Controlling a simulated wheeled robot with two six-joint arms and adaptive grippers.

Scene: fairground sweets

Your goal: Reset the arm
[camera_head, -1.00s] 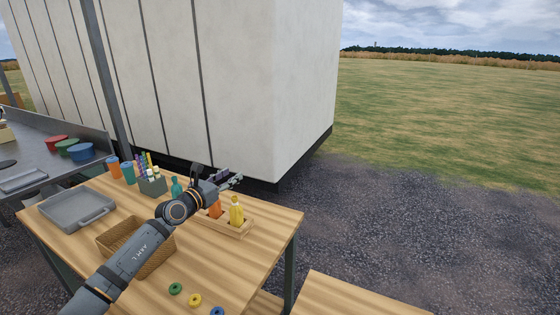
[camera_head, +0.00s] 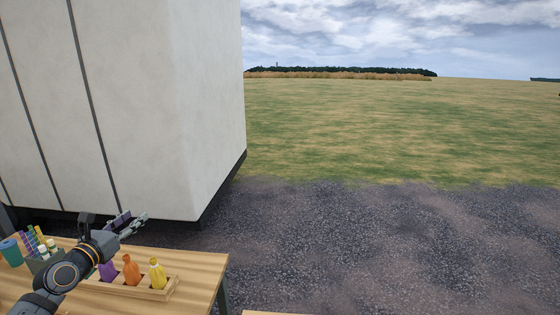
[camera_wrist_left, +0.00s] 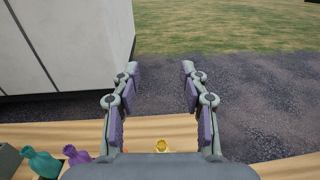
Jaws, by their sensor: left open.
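My left gripper (camera_head: 130,225) is in the head view at the lower left, above the back edge of the wooden table (camera_head: 205,266). In the left wrist view my left gripper (camera_wrist_left: 160,88) has its two fingers wide apart with nothing between them. My left arm comes in from the lower left and hides part of the table. My right gripper is not in view.
A white trailer (camera_head: 150,110) stands behind. Gravel to the right is clear.

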